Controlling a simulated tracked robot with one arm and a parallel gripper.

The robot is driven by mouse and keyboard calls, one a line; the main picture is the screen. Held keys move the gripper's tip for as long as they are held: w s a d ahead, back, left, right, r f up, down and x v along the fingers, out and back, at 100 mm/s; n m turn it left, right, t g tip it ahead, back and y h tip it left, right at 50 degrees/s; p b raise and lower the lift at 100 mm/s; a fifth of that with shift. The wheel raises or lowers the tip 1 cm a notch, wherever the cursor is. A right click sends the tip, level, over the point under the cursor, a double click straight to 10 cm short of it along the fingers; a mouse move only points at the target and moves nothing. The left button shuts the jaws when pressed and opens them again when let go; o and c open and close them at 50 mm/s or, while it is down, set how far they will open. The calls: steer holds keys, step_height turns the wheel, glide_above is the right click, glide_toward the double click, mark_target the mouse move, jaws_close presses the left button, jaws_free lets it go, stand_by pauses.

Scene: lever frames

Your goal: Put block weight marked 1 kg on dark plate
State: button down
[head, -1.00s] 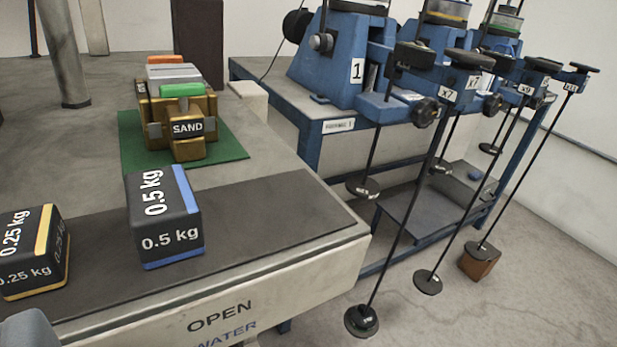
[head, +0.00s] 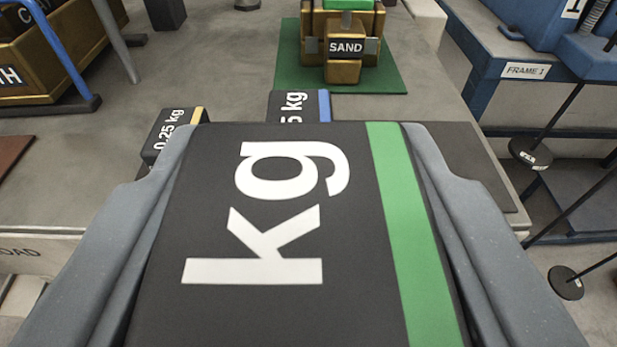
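A large black block (head: 300,235) with a green stripe fills the middle of the head view. White letters "kg" show on its top; its number is out of view. My gripper (head: 306,130) is shut on this block, one grey finger against each side. A round dark hanging plate (head: 530,154) is at the right below the blue frame, with another dark plate (head: 566,283) lower at the right edge. Both are well apart from the block. I cannot tell which plate is the task's.
Behind the held block stand a 0.25 kg block (head: 172,132) and a partly hidden black block with a blue stripe (head: 300,105). A SAND crate (head: 346,46) stands on a green mat (head: 390,75). Blue Frame 1 (head: 525,50) is at the upper right, with thin rods hanging near it.

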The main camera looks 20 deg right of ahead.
mark_target(369, 145)
steer(key=shift+w+d+f+p, duration=0.1)
steer(key=shift+w+d+p, duration=0.9)
steer(key=shift+d, duration=0.25)
steer(key=w+d, duration=0.4)
steer(key=d, duration=0.1)
steer(key=w+d+f, duration=0.1)
steer(key=w+d, duration=0.1)
steer(key=d, duration=0.1)
steer(key=shift+w, duration=0.35)
steer(key=shift+f+b, duration=0.4)
steer(key=shift+f, duration=1.4)
steer(key=c, duration=0.8)
jaws_free()
steer(key=shift+f, duration=0.1)
steer(key=shift+s, duration=0.1)
steer(key=v, duration=1.2)
